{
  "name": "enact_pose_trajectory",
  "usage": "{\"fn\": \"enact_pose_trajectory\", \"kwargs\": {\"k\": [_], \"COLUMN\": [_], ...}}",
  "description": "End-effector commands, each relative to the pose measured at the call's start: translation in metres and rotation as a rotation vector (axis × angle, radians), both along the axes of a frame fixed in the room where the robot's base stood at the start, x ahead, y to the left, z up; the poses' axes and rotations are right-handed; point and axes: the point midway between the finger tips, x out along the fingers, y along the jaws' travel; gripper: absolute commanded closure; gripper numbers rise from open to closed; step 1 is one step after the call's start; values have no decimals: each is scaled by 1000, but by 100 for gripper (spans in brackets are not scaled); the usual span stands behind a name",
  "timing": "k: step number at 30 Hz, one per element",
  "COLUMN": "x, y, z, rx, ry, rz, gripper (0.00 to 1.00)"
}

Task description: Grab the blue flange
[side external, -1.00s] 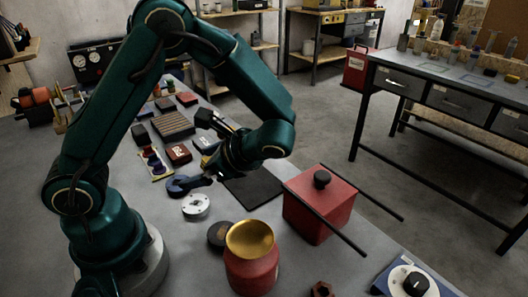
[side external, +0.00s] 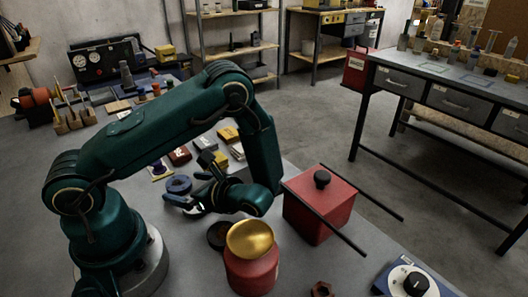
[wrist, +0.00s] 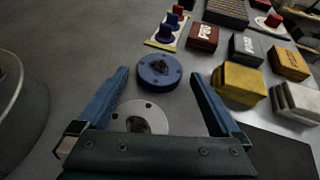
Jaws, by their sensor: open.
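The blue flange (side external: 179,185) lies flat on the grey bench, a round disc with a dark centre. In the wrist view the blue flange (wrist: 158,72) sits just ahead of my gripper, around the line between the fingertips. My gripper (wrist: 161,78) is open and empty, one finger to the left of the flange and one to the right, with gaps on both sides. In the side view my gripper (side external: 192,183) is low, beside the blue flange. A pale silver flange (wrist: 138,116) lies between the fingers, nearer the palm and partly hidden by it.
A red jar with a gold top (side external: 250,262) and a red block with dark rods (side external: 322,212) stand nearby. Bench left of the flange is clear.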

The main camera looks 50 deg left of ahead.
Motion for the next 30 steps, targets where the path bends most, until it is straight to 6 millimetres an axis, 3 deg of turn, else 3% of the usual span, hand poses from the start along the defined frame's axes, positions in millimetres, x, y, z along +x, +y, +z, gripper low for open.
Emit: {"fn": "enact_pose_trajectory", "kwargs": {"k": [7, 8, 15, 30], "x": [0, 0, 0, 0], "y": [1, 1, 1, 1], "z": [-1, -1, 0, 11], "rx": [-1, -1, 0, 2], "ry": [0, 0, 0, 0], "rz": [0, 0, 0, 0], "gripper": [0, 8, 99, 100]}}
